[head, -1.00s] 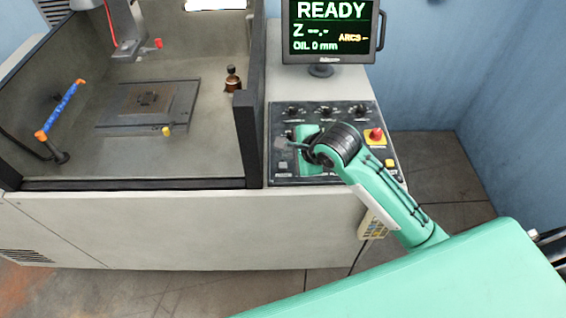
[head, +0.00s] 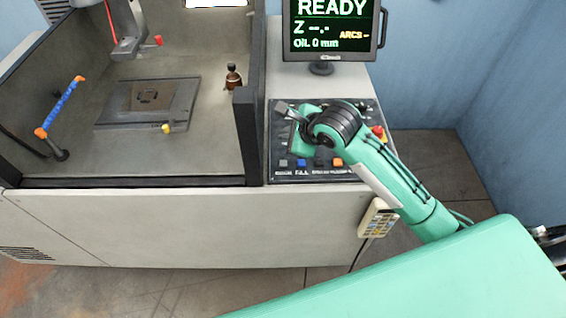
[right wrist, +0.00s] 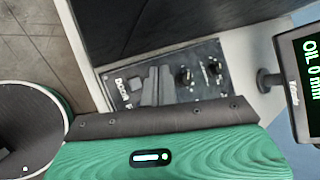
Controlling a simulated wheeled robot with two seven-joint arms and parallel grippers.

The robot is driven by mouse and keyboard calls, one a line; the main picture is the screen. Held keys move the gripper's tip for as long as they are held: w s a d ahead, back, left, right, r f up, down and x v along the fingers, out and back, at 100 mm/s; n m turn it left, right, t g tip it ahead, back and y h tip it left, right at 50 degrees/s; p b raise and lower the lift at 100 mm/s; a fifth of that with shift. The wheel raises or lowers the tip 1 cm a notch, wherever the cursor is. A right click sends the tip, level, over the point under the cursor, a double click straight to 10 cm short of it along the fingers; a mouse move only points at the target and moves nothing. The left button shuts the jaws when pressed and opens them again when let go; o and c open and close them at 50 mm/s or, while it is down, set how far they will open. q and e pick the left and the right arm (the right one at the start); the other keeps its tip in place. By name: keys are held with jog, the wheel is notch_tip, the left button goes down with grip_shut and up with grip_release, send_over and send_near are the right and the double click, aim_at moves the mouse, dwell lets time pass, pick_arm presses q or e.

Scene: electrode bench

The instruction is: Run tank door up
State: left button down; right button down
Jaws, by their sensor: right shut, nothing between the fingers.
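The control panel (head: 310,175) is on the machine front, right of the tank. The tank front is open in the head view, with a dark low sill (head: 130,182) along its edge and no raised door across it. My right gripper (head: 284,109) is shut and empty, over the panel's upper left corner. In the right wrist view its grey fingers (right wrist: 153,86) are over the panel beside a label reading DOOR (right wrist: 121,86). Whether they touch the panel I cannot tell. My left gripper is not in view.
Black knobs (right wrist: 185,76) sit beside the fingers. The monitor (head: 330,28) reads READY. A hand pendant (head: 377,218) hangs at the machine's front right. A brown bottle (head: 233,77) stands in the tank.

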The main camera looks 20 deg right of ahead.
jog(key=b, duration=0.7)
send_over(286, 165)
notch_tip(286, 165, down, 7)
jog(key=shift+f, duration=0.7)
dwell(1.1)
jog(key=shift+f+p, duration=0.3)
jog(key=shift+p, duration=0.1)
jog(key=shift+f, duration=0.1)
